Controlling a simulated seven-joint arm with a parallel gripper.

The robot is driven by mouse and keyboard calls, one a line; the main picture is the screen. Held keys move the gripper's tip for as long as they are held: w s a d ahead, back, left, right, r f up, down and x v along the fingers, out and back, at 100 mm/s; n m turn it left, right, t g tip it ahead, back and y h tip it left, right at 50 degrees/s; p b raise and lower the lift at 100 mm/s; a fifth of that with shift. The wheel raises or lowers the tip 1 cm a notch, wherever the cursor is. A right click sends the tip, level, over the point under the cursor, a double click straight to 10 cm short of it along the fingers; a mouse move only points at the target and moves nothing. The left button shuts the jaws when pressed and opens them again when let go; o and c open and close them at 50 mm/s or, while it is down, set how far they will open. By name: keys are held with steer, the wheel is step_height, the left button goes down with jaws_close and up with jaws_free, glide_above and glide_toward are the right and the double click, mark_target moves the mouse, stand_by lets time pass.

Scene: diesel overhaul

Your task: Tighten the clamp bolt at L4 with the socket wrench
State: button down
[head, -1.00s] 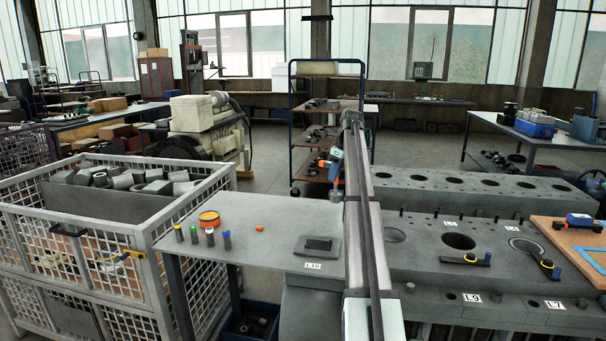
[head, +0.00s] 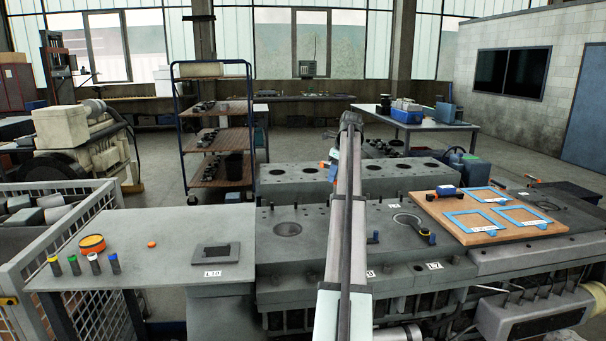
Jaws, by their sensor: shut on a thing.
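My arm reaches away over the engine block (head: 300,215), and my gripper (head: 334,155) at its far end is mostly hidden behind the arm. A small orange-and-blue tool (head: 325,164), likely the socket wrench, shows just left of the arm; my gripper is shut on it. It is above the far part of the block. A black-and-yellow clamp handle (head: 421,234) with a blue end lies by the right bore. I cannot make out an L4 label; one small label (head: 393,205) is unreadable.
A wooden board (head: 465,215) with blue frames (head: 463,222) and a blue-and-red tool (head: 446,190) lies at the right. A shelf trolley (head: 215,140) stands behind.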

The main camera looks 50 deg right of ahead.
steer(key=s+d+f+m, duration=0.1)
steer(key=s+d, duration=0.2)
steer(key=s, duration=0.7)
steer(key=s+d+f+m, duration=0.1)
steer(key=s+d, duration=0.3)
steer(key=s, duration=0.7)
steer(key=s+d+f+m+h, duration=0.1)
steer(key=s+d+f, duration=0.1)
steer(key=s, duration=0.9)
steer(key=shift+d+f+m, duration=0.3)
steer(key=shift+d+f, duration=0.1)
steer(key=shift+d, duration=0.3)
steer(key=shift+f, duration=0.15)
steer(key=n, duration=0.3)
steer(key=n+y, duration=0.1)
steer(key=n, duration=0.2)
steer(key=n+y, duration=0.1)
steer(key=n, duration=0.2)
steer(key=shift+a, duration=0.25)
steer(key=shift+f, duration=0.2)
